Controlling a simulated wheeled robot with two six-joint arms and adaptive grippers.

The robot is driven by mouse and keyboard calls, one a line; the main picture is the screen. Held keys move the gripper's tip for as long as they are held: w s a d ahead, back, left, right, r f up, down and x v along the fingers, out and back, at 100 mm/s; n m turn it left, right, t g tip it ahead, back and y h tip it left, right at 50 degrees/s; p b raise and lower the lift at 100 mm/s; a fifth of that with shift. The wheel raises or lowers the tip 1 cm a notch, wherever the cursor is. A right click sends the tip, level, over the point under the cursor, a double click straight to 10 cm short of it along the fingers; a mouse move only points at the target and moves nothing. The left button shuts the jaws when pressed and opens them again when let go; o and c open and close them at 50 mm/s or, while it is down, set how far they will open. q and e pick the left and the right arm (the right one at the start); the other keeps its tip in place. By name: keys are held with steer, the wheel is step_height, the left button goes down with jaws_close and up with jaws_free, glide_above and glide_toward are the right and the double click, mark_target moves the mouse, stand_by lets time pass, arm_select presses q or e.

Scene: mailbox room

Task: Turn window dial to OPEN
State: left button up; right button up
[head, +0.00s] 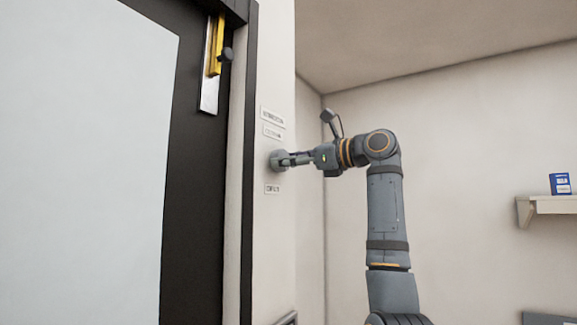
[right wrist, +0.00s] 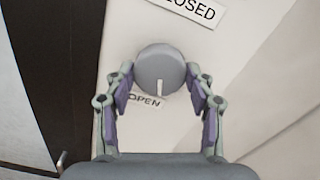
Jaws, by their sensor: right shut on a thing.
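The grey round window dial (head: 277,160) sits on the white wall strip right of the dark door frame. My right gripper (head: 282,160) reaches it from the right and is shut on it. In the right wrist view, the dial (right wrist: 160,66) lies between the two fingers of my right gripper (right wrist: 159,78). Its white pointer line faces down in that picture, just right of the OPEN label (right wrist: 144,101). The CLOSED label (right wrist: 191,11) is above and to the right, away from the pointer. My left gripper is not in view.
A dark-framed panel (head: 90,150) with a pale pane fills the left. A yellow handle (head: 216,45) with a black knob hangs on its frame, above the dial. Small labels (head: 272,117) are on the wall strip. A shelf (head: 550,205) with a blue box (head: 560,184) is far right.

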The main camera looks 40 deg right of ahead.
steer(key=shift+f+m+b, duration=0.25)
steer(key=shift+m+b, duration=0.3)
steer(key=shift+m, duration=0.85)
steer(key=o, duration=1.2)
steer(key=shift+r, duration=0.1)
steer(key=shift+s+d, duration=0.1)
steer(key=shift+s, duration=0.05)
steer(key=v, duration=1.1)
steer(key=shift+s+d, duration=0.1)
steer(key=shift+s, duration=0.25)
